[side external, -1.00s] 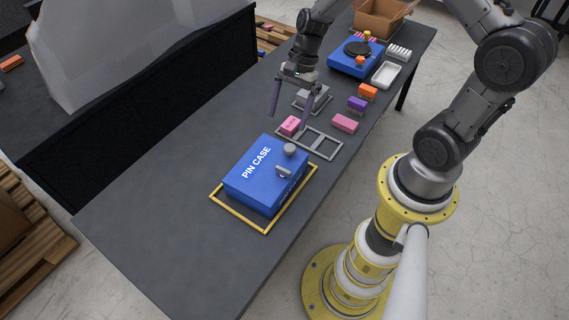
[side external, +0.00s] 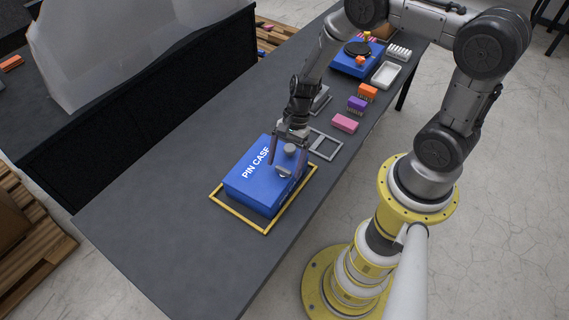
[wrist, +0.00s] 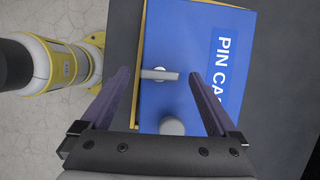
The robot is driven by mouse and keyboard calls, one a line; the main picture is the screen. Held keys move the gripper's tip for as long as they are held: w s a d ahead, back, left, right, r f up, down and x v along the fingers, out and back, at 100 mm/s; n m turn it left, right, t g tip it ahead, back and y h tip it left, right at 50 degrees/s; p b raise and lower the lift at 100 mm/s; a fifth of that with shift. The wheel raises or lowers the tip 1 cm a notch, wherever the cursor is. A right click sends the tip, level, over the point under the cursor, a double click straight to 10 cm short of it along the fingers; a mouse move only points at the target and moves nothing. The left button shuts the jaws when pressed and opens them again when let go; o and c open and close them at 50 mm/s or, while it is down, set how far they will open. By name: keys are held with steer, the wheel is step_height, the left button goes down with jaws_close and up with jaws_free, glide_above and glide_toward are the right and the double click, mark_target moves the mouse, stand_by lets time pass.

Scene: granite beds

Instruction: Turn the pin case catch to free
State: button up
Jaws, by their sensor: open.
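The blue pin case (side external: 250,187) sits inside a yellow frame on the dark table, with its white lettering on the lid. The catch is a grey lever (wrist: 160,75) on a round white pivot, near one edge of the lid. It also shows in the side view (side external: 283,171), partly beside my fingers. A grey round knob (wrist: 172,126) stands on the lid near it. My gripper (wrist: 159,85) is open above the case, with one finger on each side of the catch lever in the wrist view. I cannot tell whether either finger touches it.
The yellow frame (side external: 238,216) surrounds the case. A grey two-slot frame (side external: 325,145), a pink block (side external: 345,123), a purple block (side external: 356,104) and an orange block (side external: 368,92) lie behind. The table's left and front part is clear.

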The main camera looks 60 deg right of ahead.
steer(key=shift+a+f, duration=0.2)
steer(key=shift+f, duration=0.2)
steer(key=c, duration=1.4)
